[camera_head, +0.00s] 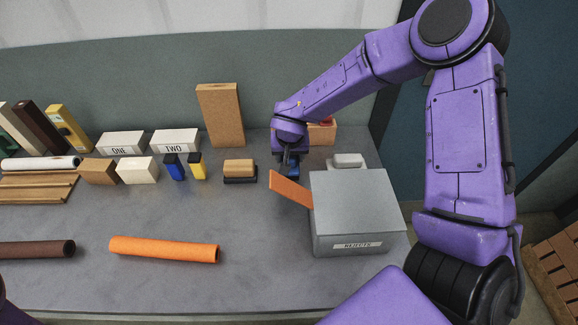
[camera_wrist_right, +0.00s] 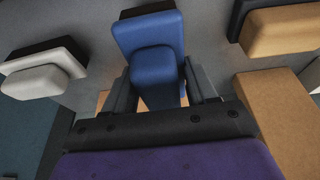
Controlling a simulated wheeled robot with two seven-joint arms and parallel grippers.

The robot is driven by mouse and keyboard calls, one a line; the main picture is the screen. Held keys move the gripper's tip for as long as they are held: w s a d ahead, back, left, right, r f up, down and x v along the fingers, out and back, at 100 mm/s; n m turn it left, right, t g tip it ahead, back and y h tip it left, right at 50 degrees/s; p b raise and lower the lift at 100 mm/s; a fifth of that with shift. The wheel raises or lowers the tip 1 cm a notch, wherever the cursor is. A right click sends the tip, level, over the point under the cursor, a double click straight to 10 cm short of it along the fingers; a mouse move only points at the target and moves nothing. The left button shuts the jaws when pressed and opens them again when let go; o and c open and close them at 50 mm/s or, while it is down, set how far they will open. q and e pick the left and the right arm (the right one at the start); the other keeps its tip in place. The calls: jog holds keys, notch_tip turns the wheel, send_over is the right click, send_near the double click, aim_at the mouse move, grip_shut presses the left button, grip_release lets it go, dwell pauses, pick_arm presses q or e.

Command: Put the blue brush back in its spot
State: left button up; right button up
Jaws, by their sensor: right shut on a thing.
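The blue brush (camera_wrist_right: 148,36) is between the fingers of my right gripper (camera_wrist_right: 162,90), which is shut on it. In the head view the right gripper (camera_head: 290,165) is low over the back of the table, with a little of the blue brush (camera_head: 293,174) showing under it. A tan brush with a black base (camera_head: 239,168) lies left of it, and a pale grey brush (camera_head: 347,160) lies right of it. Both also show in the wrist view, tan (camera_wrist_right: 282,30) and grey (camera_wrist_right: 42,78). I cannot tell whether the blue brush touches the table. My left gripper is out of view.
A grey REJECTS box (camera_head: 358,205) with an orange piece (camera_head: 290,189) at its left side stands just in front. A tall brown block (camera_head: 220,115) and a box with something red (camera_head: 322,132) stand behind. An orange roll (camera_head: 165,250) lies at the front.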

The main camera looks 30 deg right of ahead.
notch_tip(320, 180, down, 3)
jog(key=shift+s, duration=0.15)
jog(key=shift+f, duration=0.15)
jog(key=o, duration=1.2)
jog(key=shift+f, duration=0.15)
jog(key=p+v, duration=0.1)
jog(key=v, duration=1.1)
